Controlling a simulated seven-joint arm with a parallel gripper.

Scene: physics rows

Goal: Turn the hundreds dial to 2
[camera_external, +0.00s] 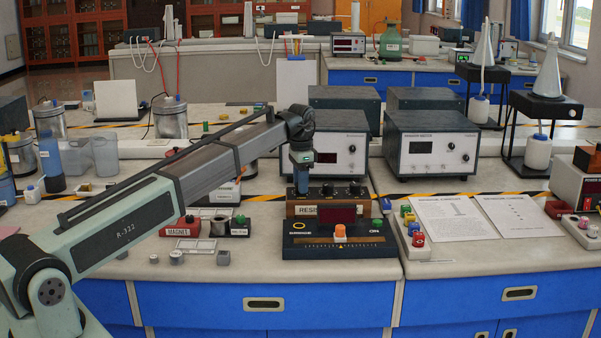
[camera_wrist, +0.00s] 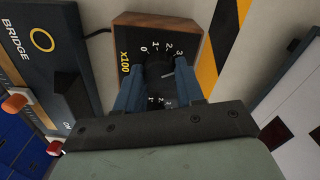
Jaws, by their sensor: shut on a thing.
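The resistance box (camera_external: 381,208) is a wooden-sided box with a dark top and a row of black dials, standing behind the bridge unit on the bench. My gripper (camera_external: 302,187) points down over its left end. In the wrist view the box (camera_wrist: 178,22) shows the hundreds dial (camera_wrist: 158,68), marked X100, with white numbers 0, 1, 2 and 3 around it. The two blue fingers of my gripper (camera_wrist: 160,80) are shut on this black knob, one on each side. A short white mark shows on the knob; its exact reading is unclear. Other dials are partly hidden by my gripper.
The dark bridge unit (camera_external: 364,240) with an orange knob sits just in front of the box. Meters (camera_external: 431,145) stand behind. A magnet block (camera_external: 182,226) and small metal pieces lie to the left. Papers (camera_external: 455,220) lie to the right.

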